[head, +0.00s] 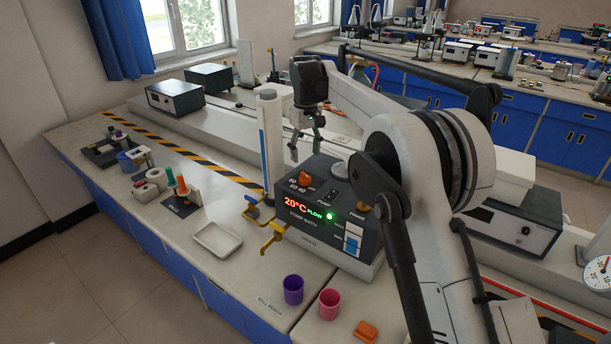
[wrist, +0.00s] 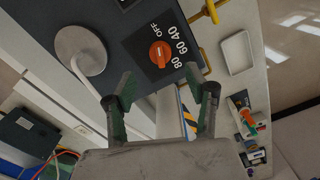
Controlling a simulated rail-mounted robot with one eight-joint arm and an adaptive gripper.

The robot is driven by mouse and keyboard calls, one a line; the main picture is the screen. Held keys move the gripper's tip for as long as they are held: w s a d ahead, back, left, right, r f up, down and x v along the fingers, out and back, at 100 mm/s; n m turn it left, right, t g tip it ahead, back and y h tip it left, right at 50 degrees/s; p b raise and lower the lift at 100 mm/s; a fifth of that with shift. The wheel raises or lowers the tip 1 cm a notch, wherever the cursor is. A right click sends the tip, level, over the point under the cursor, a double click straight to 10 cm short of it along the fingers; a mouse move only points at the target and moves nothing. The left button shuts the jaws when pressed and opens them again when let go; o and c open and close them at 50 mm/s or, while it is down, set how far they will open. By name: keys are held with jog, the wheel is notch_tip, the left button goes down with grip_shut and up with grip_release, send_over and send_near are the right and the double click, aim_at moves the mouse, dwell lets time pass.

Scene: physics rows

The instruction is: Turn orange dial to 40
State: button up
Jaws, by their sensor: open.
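The orange dial (head: 305,179) is on top of a dark bath unit (head: 300,224) whose red display reads 20°C beside green FLOW text. In the wrist view the dial (wrist: 160,54) is a round orange knob with a white line, ringed by the labels OFF, 40, 60 and 80. The line's exact setting is hard to tell. My gripper (head: 305,150) points down above the back left part of the unit. In the wrist view its two green-grey fingers (wrist: 160,85) are spread apart, empty, and clear of the dial.
A round grey lid (wrist: 80,50) with a handle sits beside the dial. Yellow valve handles (head: 272,238) stick out in front of the unit. A white tray (head: 217,239), a purple cup (head: 293,290) and a pink cup (head: 329,304) stand on the bench. A tall white cylinder (head: 269,140) stands close left of my gripper.

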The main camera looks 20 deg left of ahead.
aim_at(305, 175)
notch_tip(305, 175, down, 9)
jog(key=shift+f+p, duration=0.1)
jog(key=shift+p, duration=0.55)
jog(key=c, duration=1.1)
jog(key=shift+b, duration=0.3)
jog(key=m+b, duration=0.3)
jog(key=shift+f+m, duration=0.1)
jog(key=shift+m, duration=0.3)
jog(key=m+b, duration=0.2)
jog(key=m, duration=0.2)
jog(key=shift+s+a+m, duration=0.1)
jog(key=shift+a+m, duration=0.05)
jog(key=shift+m, duration=0.25)
